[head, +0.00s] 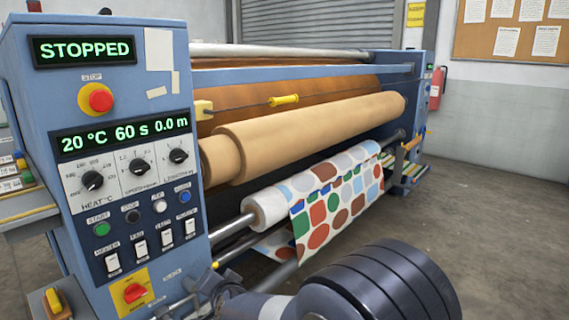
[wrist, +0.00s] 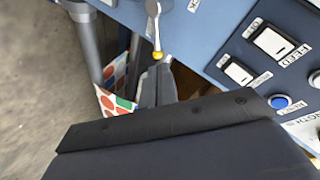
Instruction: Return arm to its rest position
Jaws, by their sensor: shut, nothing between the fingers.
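My gripper (head: 207,287) is low in the head view, close to the lower right corner of the blue control cabinet (head: 60,215). Parts of it are hidden by my own arm. In the wrist view my gripper (wrist: 157,85) shows as grey fingers, shut and empty. Their tips are close to the yellow end of a metal lever (wrist: 155,25); I cannot tell whether they touch it. My dark arm crosses the lower right of the head view, in front of the press.
The cabinet display (head: 84,50) reads STOPPED. A red stop button (head: 100,98) and a red rotary switch (head: 135,292) are on the cabinet face. Patterned fabric (head: 340,195) hangs from the lower roller, behind my arm. The floor (head: 500,230) at the right is clear.

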